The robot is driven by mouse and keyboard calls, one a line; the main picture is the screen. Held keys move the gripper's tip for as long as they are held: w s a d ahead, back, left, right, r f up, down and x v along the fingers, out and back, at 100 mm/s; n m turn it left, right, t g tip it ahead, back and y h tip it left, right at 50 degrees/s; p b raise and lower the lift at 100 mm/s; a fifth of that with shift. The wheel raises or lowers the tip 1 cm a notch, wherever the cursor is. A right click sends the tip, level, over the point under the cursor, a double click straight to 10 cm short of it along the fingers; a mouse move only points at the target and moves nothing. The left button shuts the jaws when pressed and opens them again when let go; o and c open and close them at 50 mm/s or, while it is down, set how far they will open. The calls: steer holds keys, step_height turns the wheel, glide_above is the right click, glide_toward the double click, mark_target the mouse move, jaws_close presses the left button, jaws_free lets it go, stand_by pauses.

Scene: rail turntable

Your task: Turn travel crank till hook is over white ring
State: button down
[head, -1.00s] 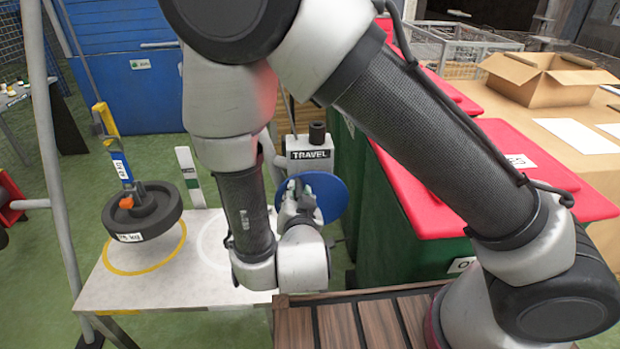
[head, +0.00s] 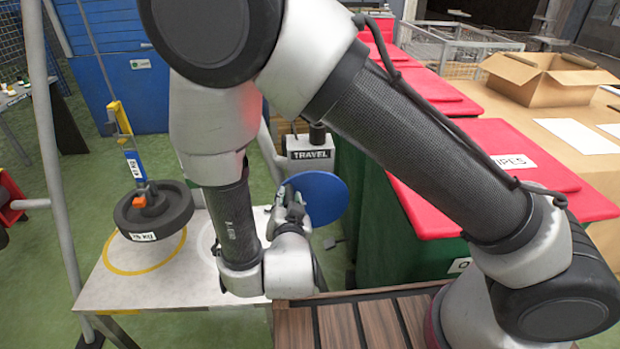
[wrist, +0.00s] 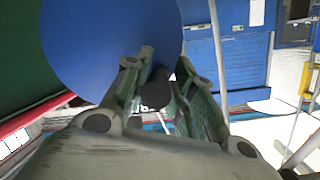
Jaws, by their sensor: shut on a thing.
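The crank is a blue disc (head: 318,197) below the box marked TRAVEL (head: 308,150). My gripper (head: 291,212) is at the disc's left side. In the wrist view my gripper (wrist: 158,100) is shut on the dark crank knob (wrist: 156,92), in front of the blue disc (wrist: 105,45). The orange hook (head: 138,200) hangs under a blue and yellow hanger (head: 134,165) and carries a round dark weight (head: 154,215).
Both rings are on a pale tabletop (head: 190,285). A grey post (head: 55,190) stands at its left. Green bins with red lids (head: 500,165) stand close on the right, and a slatted wooden surface (head: 340,325) is in front.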

steer(key=shift+a+f, duration=0.15)
steer(key=shift+f, duration=0.3)
steer(key=shift+a+f, duration=0.25)
steer(key=shift+f, duration=0.3)
steer(key=shift+a+f, duration=0.2)
steer(key=shift+f, duration=0.45)
